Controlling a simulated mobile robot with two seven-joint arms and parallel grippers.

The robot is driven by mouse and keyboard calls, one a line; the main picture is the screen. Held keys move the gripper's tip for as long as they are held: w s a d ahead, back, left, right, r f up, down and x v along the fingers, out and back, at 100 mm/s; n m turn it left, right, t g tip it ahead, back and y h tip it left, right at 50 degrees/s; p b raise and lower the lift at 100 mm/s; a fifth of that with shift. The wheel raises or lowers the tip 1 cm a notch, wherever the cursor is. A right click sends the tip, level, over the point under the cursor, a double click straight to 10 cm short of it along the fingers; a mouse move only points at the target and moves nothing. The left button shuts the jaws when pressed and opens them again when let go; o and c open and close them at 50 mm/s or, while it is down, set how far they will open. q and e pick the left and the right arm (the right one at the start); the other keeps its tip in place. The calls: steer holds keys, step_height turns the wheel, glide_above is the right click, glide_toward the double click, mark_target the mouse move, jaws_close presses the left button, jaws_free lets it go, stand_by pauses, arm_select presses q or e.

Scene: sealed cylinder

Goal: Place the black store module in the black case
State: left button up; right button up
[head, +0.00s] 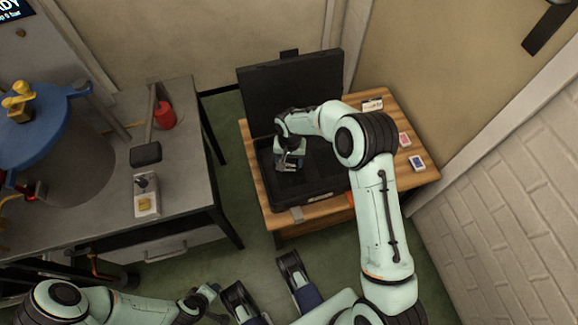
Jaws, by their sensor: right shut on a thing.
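The black case (262,88) lies open on a wooden table, its lid standing up at the back and its dark tray facing up. My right gripper (290,150) is over the left part of the tray. It is shut on the black store module (289,162), a small dark block with pale marking on it. I cannot tell whether the module touches the case floor. My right arm hides part of the case's right side. My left gripper (206,302) is low in the picture, away from the case; its fingers are too unclear to read.
The wooden table (425,178) has small red and blue cards at its right. A grey workbench (185,180) at left carries a blue-lidded cylinder (45,110), a red container (165,115) and a small switch box (146,200). A brick wall stands at right.

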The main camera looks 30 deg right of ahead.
mark_target(289, 166)
step_height(289, 166, down, 4)
steer(key=shift+f+b, duration=0.1)
steer(key=shift+b, duration=0.4)
arm_select(q)
steer(key=shift+w+a+f+t, duration=0.15)
steer(key=shift+w+a+f, duration=0.1)
steer(key=shift+w, duration=0.15)
steer(key=shift+w+a+f+t, duration=0.15)
steer(key=shift+w+f, duration=0.1)
steer(key=shift+w, duration=0.1)
arm_select(e)
steer(key=shift+f, duration=0.1)
steer(key=shift+f, duration=0.15)
steer(key=o, duration=1.2)
steer(key=shift+c, duration=0.2)
arm_select(q)
steer(key=shift+w+a+f, duration=0.1)
steer(key=shift+w, duration=0.05)
